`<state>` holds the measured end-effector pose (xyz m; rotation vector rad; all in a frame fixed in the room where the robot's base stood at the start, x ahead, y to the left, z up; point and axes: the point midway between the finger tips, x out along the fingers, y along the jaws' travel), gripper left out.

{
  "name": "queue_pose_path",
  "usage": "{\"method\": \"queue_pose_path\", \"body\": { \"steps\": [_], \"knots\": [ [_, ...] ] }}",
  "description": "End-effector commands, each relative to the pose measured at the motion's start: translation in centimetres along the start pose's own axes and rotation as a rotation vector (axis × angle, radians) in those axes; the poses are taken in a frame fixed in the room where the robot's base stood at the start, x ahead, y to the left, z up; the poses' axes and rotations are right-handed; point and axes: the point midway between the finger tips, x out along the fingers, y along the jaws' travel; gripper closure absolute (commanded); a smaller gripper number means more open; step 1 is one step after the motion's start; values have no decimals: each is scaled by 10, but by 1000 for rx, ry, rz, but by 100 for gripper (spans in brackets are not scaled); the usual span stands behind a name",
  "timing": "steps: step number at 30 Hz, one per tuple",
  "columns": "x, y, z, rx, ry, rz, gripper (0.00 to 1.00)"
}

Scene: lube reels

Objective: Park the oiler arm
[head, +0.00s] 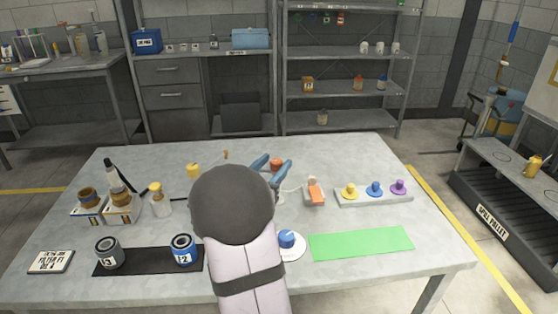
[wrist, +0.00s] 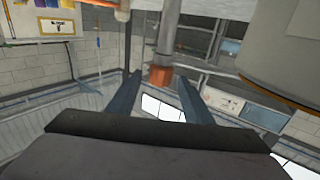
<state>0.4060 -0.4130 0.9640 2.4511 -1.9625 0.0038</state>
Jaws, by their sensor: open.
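My gripper (head: 278,160) is open, its blue-grey fingers reaching over the middle of the table. An orange-red cylindrical end (head: 277,164) shows between the fingertips; in the wrist view this orange piece (wrist: 160,75) also lies between the open fingers, with a gap on each side. It may belong to the oiler arm, but I cannot tell for sure. Right of the gripper, a pale curved tube leads to a small stand with an orange block (head: 315,190). My arm hides the middle of the table, so the oiler's base and any parking place there cannot be made out.
A blue knob on a white disc (head: 288,239) and a green mat (head: 360,243) are right of my arm. A tray holds yellow, blue and purple knobs (head: 375,188). Tins (head: 110,253) stand on a black mat at left, with brown-topped jars and bottles (head: 160,203) behind.

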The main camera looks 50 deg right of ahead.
Motion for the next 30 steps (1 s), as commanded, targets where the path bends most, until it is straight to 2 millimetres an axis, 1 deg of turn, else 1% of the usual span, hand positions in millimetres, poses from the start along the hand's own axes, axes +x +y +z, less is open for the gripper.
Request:
{"method": "queue_pose_path", "body": {
  "steps": [1, 6, 14, 17, 18, 20, 28, 29, 30],
  "knots": [
    [-6, -1, 1, 0, -1, -2, 54],
    [-15, 0, 0, -1, 0, 0, 54],
    [-16, 0, 0, -1, 0, 1, 54],
    [-16, 0, -1, -1, -1, 0, 76],
    [-16, 0, -2, -2, -3, -1, 85],
    [-16, 0, -3, -6, -10, -5, 100],
    [-20, 0, -18, -54, -103, -56, 99],
    [-25, -3, -13, 16, -107, -60, 99],
    [-29, -5, -14, 99, -116, -64, 100]
  ]
}}
